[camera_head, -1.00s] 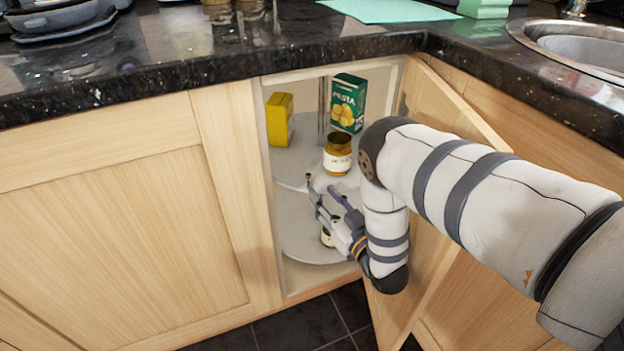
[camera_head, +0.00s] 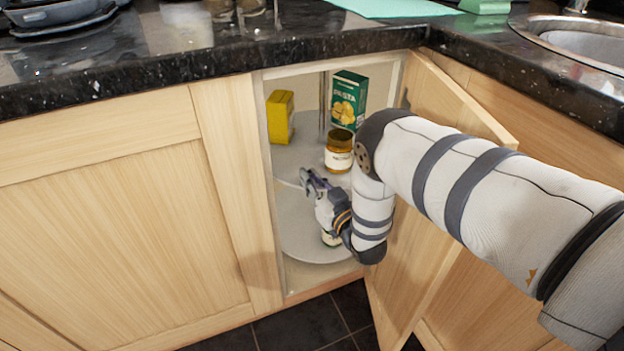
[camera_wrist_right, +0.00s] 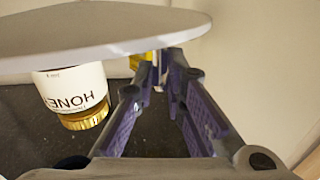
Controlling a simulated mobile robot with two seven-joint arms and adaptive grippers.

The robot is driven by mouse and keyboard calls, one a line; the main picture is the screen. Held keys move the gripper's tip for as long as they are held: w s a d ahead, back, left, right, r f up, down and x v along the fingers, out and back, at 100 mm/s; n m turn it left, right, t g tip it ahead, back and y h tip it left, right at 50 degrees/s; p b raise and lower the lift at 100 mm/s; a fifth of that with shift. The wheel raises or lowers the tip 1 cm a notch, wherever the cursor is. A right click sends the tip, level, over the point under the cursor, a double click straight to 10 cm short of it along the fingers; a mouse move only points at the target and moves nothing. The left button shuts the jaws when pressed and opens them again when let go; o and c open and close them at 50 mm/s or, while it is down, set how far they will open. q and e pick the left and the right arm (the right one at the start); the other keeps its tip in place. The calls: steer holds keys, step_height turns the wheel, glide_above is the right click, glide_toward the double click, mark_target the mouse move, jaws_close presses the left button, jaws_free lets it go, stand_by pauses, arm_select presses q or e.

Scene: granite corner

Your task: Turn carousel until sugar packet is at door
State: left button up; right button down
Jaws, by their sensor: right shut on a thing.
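The two-tier carousel, with its grey upper shelf (camera_head: 300,160) and lower shelf (camera_head: 300,235), stands in the open corner cupboard. On the upper shelf are a yellow packet (camera_head: 280,117) at the left, a green pasta box (camera_head: 348,100) at the back and an amber jar (camera_head: 339,152) at the front. No label is readable on the yellow packet, so I cannot tell whether it is sugar. In the right wrist view, the fingers (camera_wrist_right: 165,68) meet at the shelf edge, beside the inverted honey jar (camera_wrist_right: 75,95). My left gripper is out of view.
The cupboard door (camera_head: 440,190) stands open to the right, close to my right arm. The cupboard frame (camera_head: 235,180) bounds the left side; the granite worktop (camera_head: 220,62) lies above.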

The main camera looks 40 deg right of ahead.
steer(key=shift+s+d+p, duration=0.45)
steer(key=shift+s+d, duration=0.5)
steer(key=shift+d, duration=0.05)
steer(key=c, duration=1.6)
jaws_free()
steer(key=shift+w, duration=0.1)
steer(key=shift+c, duration=0.2)
step_height(320, 180, up, 10)
